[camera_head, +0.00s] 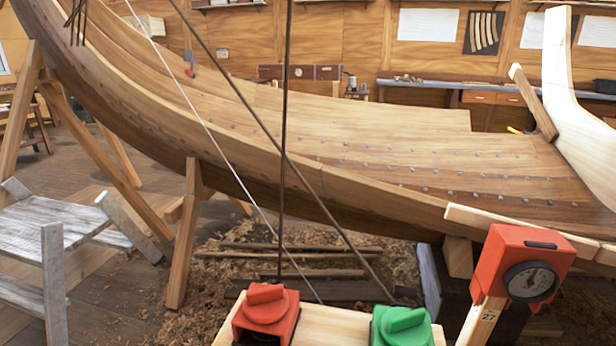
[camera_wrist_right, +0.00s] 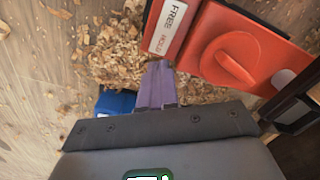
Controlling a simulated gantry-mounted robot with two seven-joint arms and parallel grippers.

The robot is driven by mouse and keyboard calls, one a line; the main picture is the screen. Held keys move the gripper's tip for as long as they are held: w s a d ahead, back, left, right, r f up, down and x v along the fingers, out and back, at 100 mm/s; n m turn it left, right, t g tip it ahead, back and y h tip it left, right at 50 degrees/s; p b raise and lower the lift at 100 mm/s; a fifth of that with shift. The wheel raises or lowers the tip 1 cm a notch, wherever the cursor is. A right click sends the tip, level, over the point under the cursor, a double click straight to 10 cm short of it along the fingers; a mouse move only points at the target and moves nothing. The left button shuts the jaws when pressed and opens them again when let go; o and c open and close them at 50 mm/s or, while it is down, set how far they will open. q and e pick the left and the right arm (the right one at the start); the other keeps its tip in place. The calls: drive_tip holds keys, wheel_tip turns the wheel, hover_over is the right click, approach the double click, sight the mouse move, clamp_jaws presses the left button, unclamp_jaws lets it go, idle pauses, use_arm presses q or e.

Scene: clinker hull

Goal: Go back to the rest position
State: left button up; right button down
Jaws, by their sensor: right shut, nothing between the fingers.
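My right gripper (camera_wrist_right: 160,75) shows in the right wrist view, with its purple fingers pressed together and nothing between them. It is above a floor strewn with wood shavings. A red box (camera_wrist_right: 210,40) with a FREE and HOLD label and a red knob is just right of the fingertips; I cannot tell whether they touch. Neither gripper shows in the head view. The left gripper is not seen.
In the head view the planked hull (camera_head: 350,160) spans the scene. A red knob unit (camera_head: 265,312) and a green knob unit (camera_head: 403,328) are at the bottom. A red dial gauge (camera_head: 510,255) is at right, a grey trestle (camera_head: 50,235) at left. Lines cross the middle.

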drive_tip(key=s+d+r+n+g+h+p, duration=0.1)
drive_tip(key=s+d+r+g+p, duration=0.1)
drive_tip(key=s+r+p, duration=0.85)
wheel_tip(320, 180, up, 8)
drive_tip(key=s+n+t+h+p, duration=0.1)
drive_tip(key=s+n+p, duration=0.1)
drive_tip(key=p, duration=0.5)
drive_tip(key=w+a+r+n+t+y+p, duration=0.15)
drive_tip(key=a+r+n+p, duration=0.3)
drive_tip(key=a+r, duration=0.65)
drive_tip(key=w+a+r+n+t+p, duration=0.1)
drive_tip(key=a+r+n+t+p, duration=0.3)
drive_tip(key=r, duration=1.3)
drive_tip(key=w+a+r+n+g+y+p, duration=0.1)
drive_tip(key=a+r+n+p, duration=0.3)
drive_tip(key=a+r, duration=0.75)
drive_tip(key=d+r+n+p, duration=0.2)
drive_tip(key=d+r+p, duration=0.1)
drive_tip(key=r+p, duration=3.3)
drive_tip(key=w+v, duration=0.1)
drive_tip(key=v, duration=0.3)
drive_tip(key=shift+r+p, duration=0.25)
drive_tip(key=shift+p, duration=0.05)
drive_tip(key=shift+a, duration=0.1)
